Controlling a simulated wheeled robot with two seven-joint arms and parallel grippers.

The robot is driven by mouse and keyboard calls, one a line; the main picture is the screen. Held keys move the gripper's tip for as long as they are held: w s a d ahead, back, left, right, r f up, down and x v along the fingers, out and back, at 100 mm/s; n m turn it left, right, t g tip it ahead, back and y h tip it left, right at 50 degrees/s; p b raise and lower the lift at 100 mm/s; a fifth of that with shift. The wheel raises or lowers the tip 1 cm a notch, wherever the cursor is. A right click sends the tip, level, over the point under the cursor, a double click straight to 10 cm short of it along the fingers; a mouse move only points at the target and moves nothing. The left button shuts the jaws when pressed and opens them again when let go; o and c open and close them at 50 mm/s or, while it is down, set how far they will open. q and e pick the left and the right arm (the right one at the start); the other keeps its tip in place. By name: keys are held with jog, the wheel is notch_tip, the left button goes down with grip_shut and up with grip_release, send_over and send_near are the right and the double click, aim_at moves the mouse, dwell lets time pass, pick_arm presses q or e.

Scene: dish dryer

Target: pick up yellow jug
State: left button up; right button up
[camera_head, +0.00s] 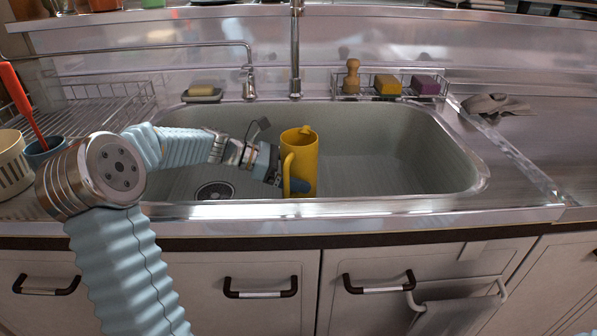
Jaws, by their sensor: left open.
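A yellow jug (303,155) stands upright in the sink (400,165), near its middle, with its handle towards the left. My left arm reaches in from the left over the sink's front edge. My left gripper (293,185) is at the jug's lower left, by the handle. The other finger is partly hidden, and I cannot tell whether either touches the jug. My right gripper is not in view.
A tap (295,50) rises behind the jug. A wire rack (375,85) with a brush and sponges stands at the back rim. A soap dish (202,95) is at the back left. A grey cloth (495,104) lies on the right counter. The sink's right half is clear.

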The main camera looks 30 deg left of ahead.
pick_arm(q)
jog(key=c, duration=1.1)
jog(key=shift+c, duration=1.2)
jog(key=shift+r, duration=0.15)
